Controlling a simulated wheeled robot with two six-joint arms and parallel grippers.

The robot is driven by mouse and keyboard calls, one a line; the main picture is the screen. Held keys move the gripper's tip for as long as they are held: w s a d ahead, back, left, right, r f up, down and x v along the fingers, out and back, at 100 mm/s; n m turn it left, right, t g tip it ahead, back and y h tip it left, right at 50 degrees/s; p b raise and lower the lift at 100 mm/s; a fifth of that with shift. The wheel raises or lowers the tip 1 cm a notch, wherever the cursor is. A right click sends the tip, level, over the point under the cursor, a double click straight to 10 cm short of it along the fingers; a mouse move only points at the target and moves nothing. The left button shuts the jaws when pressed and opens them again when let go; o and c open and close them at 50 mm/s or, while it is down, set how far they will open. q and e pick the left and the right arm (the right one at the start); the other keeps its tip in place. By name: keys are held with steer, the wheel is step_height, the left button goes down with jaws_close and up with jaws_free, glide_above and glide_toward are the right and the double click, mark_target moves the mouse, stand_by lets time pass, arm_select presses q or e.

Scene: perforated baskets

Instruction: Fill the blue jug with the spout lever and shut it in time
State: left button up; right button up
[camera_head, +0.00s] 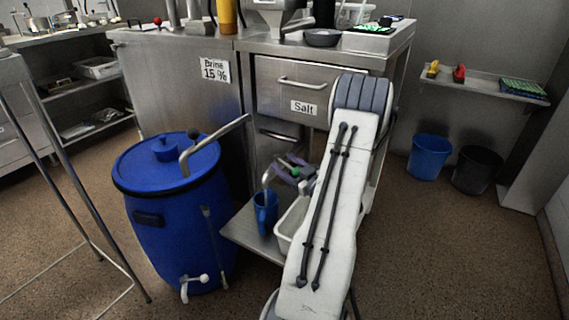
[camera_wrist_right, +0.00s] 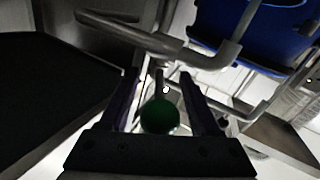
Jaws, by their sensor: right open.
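The blue jug (camera_head: 263,213) stands on a low metal shelf beside the blue barrel. A thin bent grey spout (camera_head: 267,176) comes down over its mouth; the level inside cannot be seen. My right gripper (camera_head: 292,172) is open behind the jug, partly hidden by my pale arm. In the right wrist view a green ball knob (camera_wrist_right: 160,116) lies between my two open fingers, with a gap to each. It looks like the spout lever's end, and a small green spot shows at the gripper in the head view. My left gripper is in neither view.
The large blue barrel (camera_head: 165,175) with a lid and curved pipe (camera_head: 215,140) stands left of the jug. A white tub (camera_head: 290,226) sits right of it on the shelf (camera_head: 243,235). A steel counter (camera_head: 270,48) rises behind. Two bins, blue (camera_head: 429,157) and black (camera_head: 477,170), stand far right.

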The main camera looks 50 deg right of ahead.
steer(key=p+v, duration=0.1)
steer(key=v, duration=0.8)
steer(key=shift+s+p, duration=0.4)
steer(key=shift+a, duration=0.1)
